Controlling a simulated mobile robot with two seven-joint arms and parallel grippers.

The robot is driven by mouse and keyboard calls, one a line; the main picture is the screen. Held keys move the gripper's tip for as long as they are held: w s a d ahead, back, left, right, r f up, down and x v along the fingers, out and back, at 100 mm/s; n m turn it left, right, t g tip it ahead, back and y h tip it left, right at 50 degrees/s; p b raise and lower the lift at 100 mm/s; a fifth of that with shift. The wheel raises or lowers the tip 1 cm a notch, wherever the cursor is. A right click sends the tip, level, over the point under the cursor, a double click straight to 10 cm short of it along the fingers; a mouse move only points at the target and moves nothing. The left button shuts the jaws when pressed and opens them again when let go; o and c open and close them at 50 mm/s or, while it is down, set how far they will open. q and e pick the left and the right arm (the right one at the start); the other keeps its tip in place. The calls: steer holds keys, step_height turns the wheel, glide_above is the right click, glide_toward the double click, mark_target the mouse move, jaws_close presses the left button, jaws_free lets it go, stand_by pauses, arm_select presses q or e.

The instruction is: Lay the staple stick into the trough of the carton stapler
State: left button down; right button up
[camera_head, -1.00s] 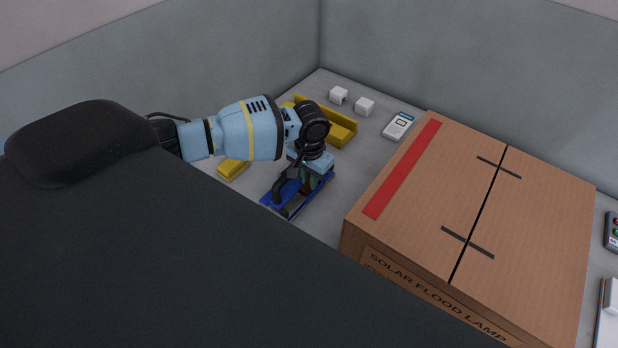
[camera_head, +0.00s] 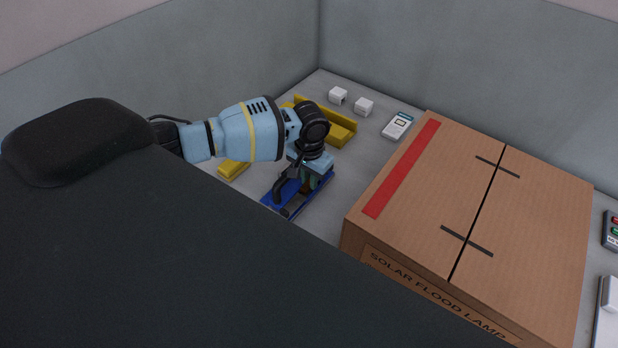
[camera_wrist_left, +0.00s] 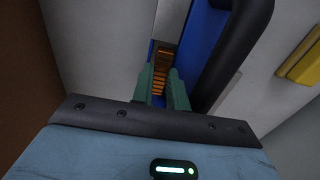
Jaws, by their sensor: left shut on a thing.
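The carton stapler (camera_head: 317,192) is blue with a black handle (camera_head: 281,188) and lies on the bench left of the big carton; its blue body also shows in the left wrist view (camera_wrist_left: 202,42). My left gripper (camera_wrist_left: 162,84) has green fingers and is shut on the ribbed, copper-coloured staple stick (camera_wrist_left: 160,70). The stick lies in line with the stapler's blue channel, at the trough. I cannot tell whether it touches the trough floor. In the head view my left gripper (camera_head: 314,182) points down over the stapler, and my wrist partly hides it. My right gripper is not in view.
A large carton (camera_head: 480,200) marked "SOLAR FLOOD LAMP" fills the right. White cubes (camera_head: 338,95) and a handheld meter (camera_head: 398,126) lie farther back. Walls bound the bench.

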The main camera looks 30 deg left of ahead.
arm_select(q)
steer(key=c, duration=1.3)
jaws_free()
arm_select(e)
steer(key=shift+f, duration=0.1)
arm_select(q)
steer(key=shift+w+r+p, duration=0.1)
steer(key=shift+r+p, duration=0.25)
steer(key=shift+r, duration=3.15)
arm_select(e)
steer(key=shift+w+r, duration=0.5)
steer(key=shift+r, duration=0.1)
